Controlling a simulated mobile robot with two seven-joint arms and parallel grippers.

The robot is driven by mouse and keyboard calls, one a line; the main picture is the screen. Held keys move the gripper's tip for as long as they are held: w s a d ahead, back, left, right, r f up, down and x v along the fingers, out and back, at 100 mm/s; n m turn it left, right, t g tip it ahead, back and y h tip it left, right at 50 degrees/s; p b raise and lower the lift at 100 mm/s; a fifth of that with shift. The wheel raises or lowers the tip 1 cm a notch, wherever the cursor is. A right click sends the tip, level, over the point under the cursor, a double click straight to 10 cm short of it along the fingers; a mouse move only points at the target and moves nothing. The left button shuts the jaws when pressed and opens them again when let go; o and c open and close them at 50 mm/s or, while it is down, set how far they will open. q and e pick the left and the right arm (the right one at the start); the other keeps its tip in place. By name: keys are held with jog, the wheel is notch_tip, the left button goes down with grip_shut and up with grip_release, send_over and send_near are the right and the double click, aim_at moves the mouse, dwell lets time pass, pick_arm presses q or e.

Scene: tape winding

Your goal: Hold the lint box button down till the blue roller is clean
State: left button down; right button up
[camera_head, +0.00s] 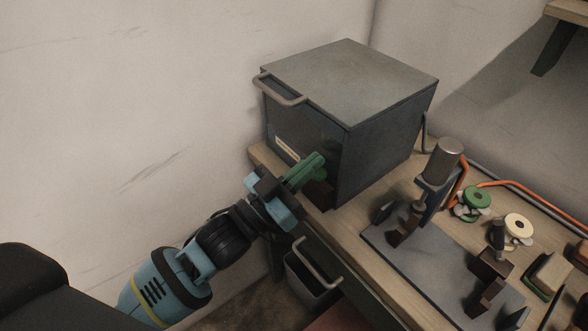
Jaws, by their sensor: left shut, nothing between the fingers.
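The dark grey box (375,155), which I take for the lint box, stands on the wooden bench against the wall. Its front has a dark pane, a pale label (287,149) and a bar handle near the top. My left gripper (314,164) has green fingers, shut and empty, at the lower right of the box front. A dark red-brown block (320,194) shows just below the fingertips. I cannot tell whether the fingers touch it or the box. No button can be made out; the fingers may cover it. I cannot make out a blue roller. My right gripper is out of view.
A grey plate (408,262) on the bench carries a stand with a silver cylinder (444,158) and dark brackets. Green (477,197) and cream (518,226) spools and an orange cable lie to the right. A grey bin (312,278) is below the bench front.

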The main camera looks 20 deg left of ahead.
pick_arm(q)
notch_tip(320, 180, down, 2)
jog(key=shift+s+f, duration=0.1)
jog(key=shift+f, duration=0.05)
dwell(0.3)
